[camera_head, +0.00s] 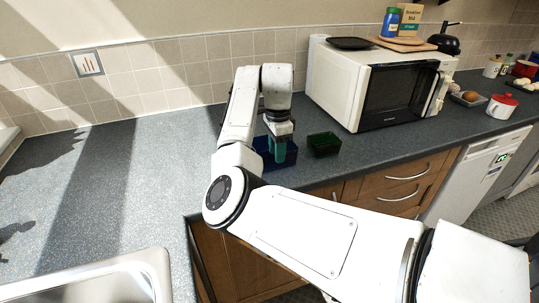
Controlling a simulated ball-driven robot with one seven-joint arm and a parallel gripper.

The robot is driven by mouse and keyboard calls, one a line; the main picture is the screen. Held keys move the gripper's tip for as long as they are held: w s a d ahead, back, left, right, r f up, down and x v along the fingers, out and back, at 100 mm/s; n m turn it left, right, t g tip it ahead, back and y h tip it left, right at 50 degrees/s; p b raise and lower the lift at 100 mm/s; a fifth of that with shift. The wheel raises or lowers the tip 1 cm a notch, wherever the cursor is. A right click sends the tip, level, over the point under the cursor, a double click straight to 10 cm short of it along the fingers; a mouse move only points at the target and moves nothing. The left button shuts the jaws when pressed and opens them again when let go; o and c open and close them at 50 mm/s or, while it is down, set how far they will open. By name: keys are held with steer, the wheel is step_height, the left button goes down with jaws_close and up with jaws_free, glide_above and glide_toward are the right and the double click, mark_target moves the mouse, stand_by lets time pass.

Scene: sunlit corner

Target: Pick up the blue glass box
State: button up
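A dark blue glass box (290,157) sits on the grey counter near its front edge, just left of a dark green box (323,143). My gripper (277,158) points down at the blue box, and its teal-tinted lower end overlaps the box in the picture. The gripper and my arm hide the left part of the box. The fingers are too small and dark to show whether they are apart or closed, or whether they touch the box.
A white microwave (335,90) stands behind and right, with a tray, a blue jar (391,22) and a packet on top. A metal sink (95,284) is at the front left. The counter (160,180) left of my arm is clear.

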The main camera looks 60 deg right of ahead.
mark_target(276, 169)
step_height(276, 169, down, 4)
steer(key=shift+w+d+f, duration=0.1)
steer(key=shift+c, duration=0.2)
jaws_close()
stand_by(0.5)
